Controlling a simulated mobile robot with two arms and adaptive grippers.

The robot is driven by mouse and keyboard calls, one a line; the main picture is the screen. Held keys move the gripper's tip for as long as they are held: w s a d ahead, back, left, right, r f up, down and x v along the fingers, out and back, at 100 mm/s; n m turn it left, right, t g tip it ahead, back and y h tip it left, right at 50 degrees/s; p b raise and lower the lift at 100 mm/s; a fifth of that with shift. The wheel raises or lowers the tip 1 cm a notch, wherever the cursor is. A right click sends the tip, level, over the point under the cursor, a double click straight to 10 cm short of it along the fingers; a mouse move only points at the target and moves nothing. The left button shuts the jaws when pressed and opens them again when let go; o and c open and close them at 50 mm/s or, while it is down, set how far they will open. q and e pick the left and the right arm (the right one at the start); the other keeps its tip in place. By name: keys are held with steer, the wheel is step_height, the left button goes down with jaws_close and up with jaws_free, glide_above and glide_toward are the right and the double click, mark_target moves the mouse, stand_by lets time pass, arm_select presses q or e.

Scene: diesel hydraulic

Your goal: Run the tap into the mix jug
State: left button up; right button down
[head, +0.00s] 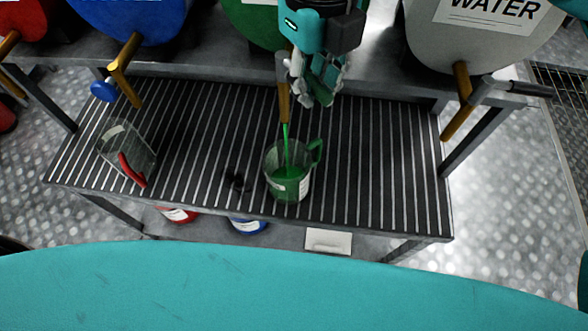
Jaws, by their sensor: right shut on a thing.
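A clear jug with a green handle (288,184) stands upright on the slatted rack (210,165), holding green liquid. A thin green stream runs into it from the brass tap (284,100) of the green drum (248,22). My right gripper (318,82) is shut at this tap, just right of its spout; its fingers overlap the tap's handle, which is mostly hidden. My left gripper is out of view.
A clear jug with a red handle (127,155) sits at the rack's left. A blue-handled tap (122,70) hangs near it. The grey water drum (480,40) has a tap at right. A small dark object (236,180) lies left of the green-handled jug.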

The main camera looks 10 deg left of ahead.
steer(key=w+n, duration=0.1)
steer(key=n, duration=0.2)
steer(key=w+d+n, duration=0.1)
steer(key=w+n, duration=0.1)
steer(key=n, duration=0.1)
steer(key=w+d+n, duration=0.1)
steer(key=n, duration=0.2)
steer(key=shift+w+r, duration=0.1)
steer(key=shift+w, duration=0.3)
steer(key=c, duration=1.3)
jaws_free()
steer(key=shift+c, duration=0.2)
step_height(320, 180, up, 12)
